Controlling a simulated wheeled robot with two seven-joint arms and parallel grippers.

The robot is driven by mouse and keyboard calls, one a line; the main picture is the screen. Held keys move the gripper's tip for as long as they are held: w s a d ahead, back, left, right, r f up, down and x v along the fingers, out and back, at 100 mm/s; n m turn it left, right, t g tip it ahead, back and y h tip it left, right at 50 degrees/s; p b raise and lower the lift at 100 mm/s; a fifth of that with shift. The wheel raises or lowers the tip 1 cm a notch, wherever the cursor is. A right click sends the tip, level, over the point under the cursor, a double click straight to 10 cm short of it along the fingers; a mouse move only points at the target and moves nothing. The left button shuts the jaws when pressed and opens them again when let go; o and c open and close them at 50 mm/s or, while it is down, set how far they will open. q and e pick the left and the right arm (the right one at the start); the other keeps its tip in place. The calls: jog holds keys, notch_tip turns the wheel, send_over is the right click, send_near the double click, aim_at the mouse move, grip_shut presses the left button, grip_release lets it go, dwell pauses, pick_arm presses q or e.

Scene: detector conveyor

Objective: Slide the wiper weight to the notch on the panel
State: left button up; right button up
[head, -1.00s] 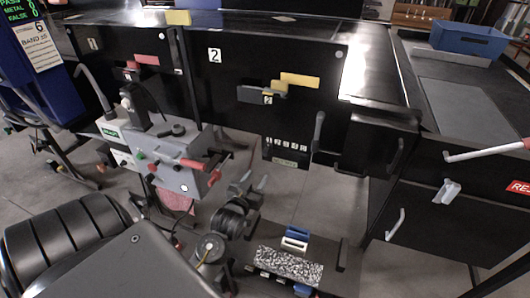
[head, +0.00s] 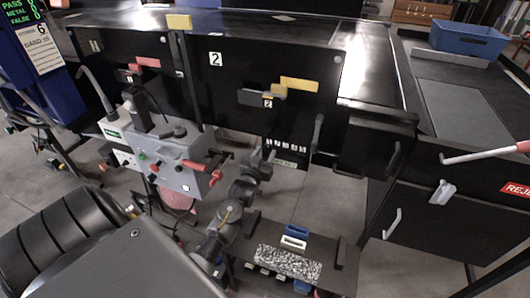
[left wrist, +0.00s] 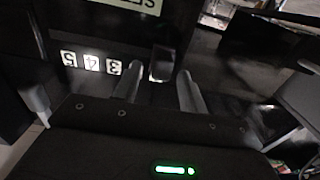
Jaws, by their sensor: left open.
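A black panel marked 2 (head: 265,60) faces me. Along its lower edge is a row of number tiles (head: 287,143), which also shows upside down in the left wrist view (left wrist: 92,63). My left gripper (head: 260,157) is open just in front of the left end of this row. In the left wrist view, a small dark block with a grey face (left wrist: 161,64) lies between and beyond the open fingertips (left wrist: 158,84); it may be the wiper weight. I cannot make out the notch. My right gripper is out of view.
A grey control box with red handles (head: 185,165) stands left of my left arm. A black handle (head: 318,132) sticks out right of the number row. A low shelf bears a speckled block (head: 288,263). A blue bin (head: 468,40) stands at the back right.

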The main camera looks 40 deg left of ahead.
pick_arm(q)
jog(key=shift+w+a, duration=0.1)
jog(key=shift+w, duration=0.15)
grip_shut()
